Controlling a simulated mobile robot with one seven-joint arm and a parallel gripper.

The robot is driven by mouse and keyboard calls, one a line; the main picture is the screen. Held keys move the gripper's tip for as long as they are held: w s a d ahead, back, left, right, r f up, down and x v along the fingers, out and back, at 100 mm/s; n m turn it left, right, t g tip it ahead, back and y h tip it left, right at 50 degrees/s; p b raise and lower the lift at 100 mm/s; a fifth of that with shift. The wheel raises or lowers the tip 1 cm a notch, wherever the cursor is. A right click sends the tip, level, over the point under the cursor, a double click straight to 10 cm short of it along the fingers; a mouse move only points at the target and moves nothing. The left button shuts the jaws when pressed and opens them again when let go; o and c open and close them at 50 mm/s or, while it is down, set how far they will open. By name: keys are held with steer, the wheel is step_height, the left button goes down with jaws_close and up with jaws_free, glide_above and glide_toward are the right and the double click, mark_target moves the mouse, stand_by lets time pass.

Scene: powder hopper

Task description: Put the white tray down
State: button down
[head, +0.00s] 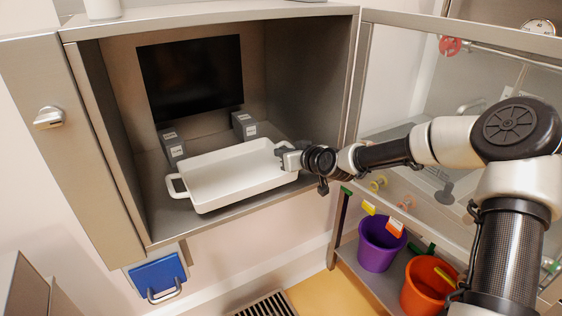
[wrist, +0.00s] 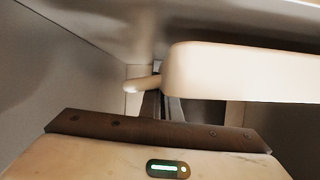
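The white tray (head: 235,176) is a shallow rectangular dish with a loop handle at each end. It is inside the open cabinet, its front edge near the cabinet floor's front edge; I cannot tell whether it touches the floor. My gripper (head: 288,158) is at the tray's right end and appears closed on the right handle. In the wrist view the tray's pale side wall (wrist: 240,72) is close, with a handle (wrist: 143,84) sticking out to the left; the fingertips are mostly hidden behind my gripper's body.
Two grey blocks (head: 172,146) (head: 244,125) stand behind the tray, before a dark panel (head: 191,77). A purple bucket (head: 380,246) and an orange bucket (head: 427,287) stand below right.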

steer(key=shift+f, duration=1.3)
steer(key=shift+f, duration=0.15)
steer(key=c, duration=2)
jaws_free()
steer(key=shift+s+d+r, duration=0.15)
steer(key=shift+d+r, duration=0.05)
steer(key=shift+r, duration=0.05)
steer(key=v, duration=1.1)
steer(key=shift+s+p, duration=0.2)
steer(key=shift+p, duration=0.2)
steer(key=shift+r, duration=0.15)
